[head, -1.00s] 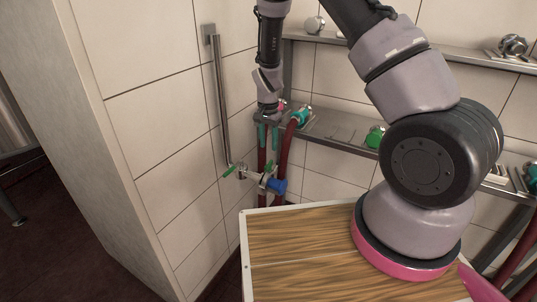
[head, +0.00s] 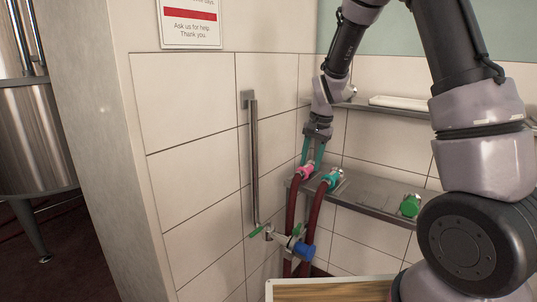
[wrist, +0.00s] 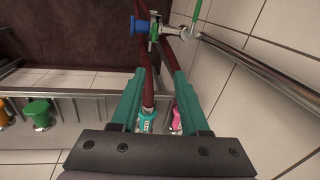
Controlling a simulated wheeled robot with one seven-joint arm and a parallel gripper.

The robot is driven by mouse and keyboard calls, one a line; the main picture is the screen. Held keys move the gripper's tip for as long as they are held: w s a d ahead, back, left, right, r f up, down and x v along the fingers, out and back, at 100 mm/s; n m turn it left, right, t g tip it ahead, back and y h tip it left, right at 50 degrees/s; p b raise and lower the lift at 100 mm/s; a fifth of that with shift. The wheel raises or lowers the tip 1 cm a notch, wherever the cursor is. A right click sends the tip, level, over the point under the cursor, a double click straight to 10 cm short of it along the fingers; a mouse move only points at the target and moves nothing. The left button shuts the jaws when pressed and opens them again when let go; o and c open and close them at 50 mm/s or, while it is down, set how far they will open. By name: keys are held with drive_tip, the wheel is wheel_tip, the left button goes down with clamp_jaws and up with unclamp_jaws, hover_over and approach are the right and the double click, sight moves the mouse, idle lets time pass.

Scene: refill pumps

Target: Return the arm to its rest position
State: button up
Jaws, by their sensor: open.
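My gripper (head: 312,150) is open, with its two teal fingers pointing down. In the head view it hangs just above the shelf, near a pink hose fitting (head: 305,171) and a teal hose fitting (head: 333,176). In the wrist view my gripper (wrist: 162,85) shows its fingers spread. The teal fitting (wrist: 146,123) and the pink fitting (wrist: 175,122) show low between and behind them. Nothing is held. I cannot tell how close the fingers are to the fittings.
The metal shelf (head: 372,213) carries a green fitting (head: 410,205). A vertical pipe (head: 254,165) and a blue-ended valve (head: 303,248) are on the tiled wall to the left. Dark red hoses (head: 290,220) hang below the shelf. A higher shelf (head: 385,112) is behind my arm.

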drive_tip(key=s+d+r+n+t+y, duration=0.1)
drive_tip(key=s+d+r, duration=0.3)
drive_tip(key=r, duration=0.5)
drive_tip(key=s+d+r+t, duration=0.1)
drive_tip(key=s+d+r, duration=0.1)
drive_tip(key=s+r, duration=0.45)
drive_tip(key=s+d+r+t, duration=0.1)
drive_tip(key=s+d+r, duration=0.1)
drive_tip(key=s+r, duration=0.2)
drive_tip(key=s+d+r+n+t, duration=0.1)
drive_tip(key=s+r, duration=0.3)
drive_tip(key=s, duration=0.5)
drive_tip(key=shift+d+r+n+t+h, duration=0.35)
drive_tip(key=shift+d+t, duration=0.25)
drive_tip(key=shift+t, duration=0.2)
drive_tip(key=shift+s, duration=0.1)
